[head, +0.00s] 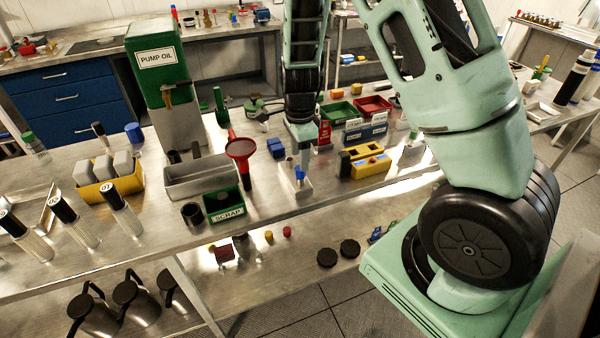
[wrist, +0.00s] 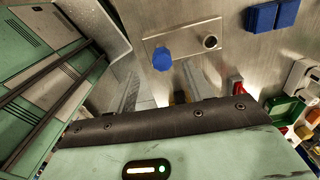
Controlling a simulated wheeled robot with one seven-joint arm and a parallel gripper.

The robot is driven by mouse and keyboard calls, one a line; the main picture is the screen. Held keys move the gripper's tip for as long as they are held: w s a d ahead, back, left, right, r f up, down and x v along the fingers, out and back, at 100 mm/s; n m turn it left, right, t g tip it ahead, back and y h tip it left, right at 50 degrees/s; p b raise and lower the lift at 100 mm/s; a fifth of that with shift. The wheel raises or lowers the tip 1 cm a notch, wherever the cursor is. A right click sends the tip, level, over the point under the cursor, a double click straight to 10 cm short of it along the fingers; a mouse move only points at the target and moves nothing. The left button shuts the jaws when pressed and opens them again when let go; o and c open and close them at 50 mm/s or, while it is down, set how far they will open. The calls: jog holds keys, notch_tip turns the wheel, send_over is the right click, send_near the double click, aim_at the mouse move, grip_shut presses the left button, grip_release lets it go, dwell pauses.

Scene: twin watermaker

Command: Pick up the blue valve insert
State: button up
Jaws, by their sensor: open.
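The blue valve insert (head: 299,174) stands on a small grey metal plate (head: 297,190) near the bench's front edge. In the wrist view the blue insert (wrist: 162,58) shows as a round blue top at the left part of the plate (wrist: 184,32), beside a dark-centred round fitting (wrist: 210,42). My gripper (head: 301,158) points down over the plate, very close to the insert. In the wrist view my gripper (wrist: 158,80) is open and empty, with its two fingers apart and the insert just beyond the gap. Contact cannot be told.
A red funnel (head: 240,150) stands left of my gripper and a yellow box (head: 365,164) lies to its right. Blue blocks (head: 276,147) sit behind it. A green SCRAP bin (head: 225,208) and a steel tray (head: 200,181) are further left. Bare bench lies between bin and plate.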

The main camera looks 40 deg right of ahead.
aim_at(300, 175)
notch_tip(300, 175, down, 5)
jog(key=shift+w+d+f+p, duration=0.1)
jog(key=shift+d+p, duration=0.05)
jog(key=shift+p, duration=0.4)
jog(key=c, duration=1)
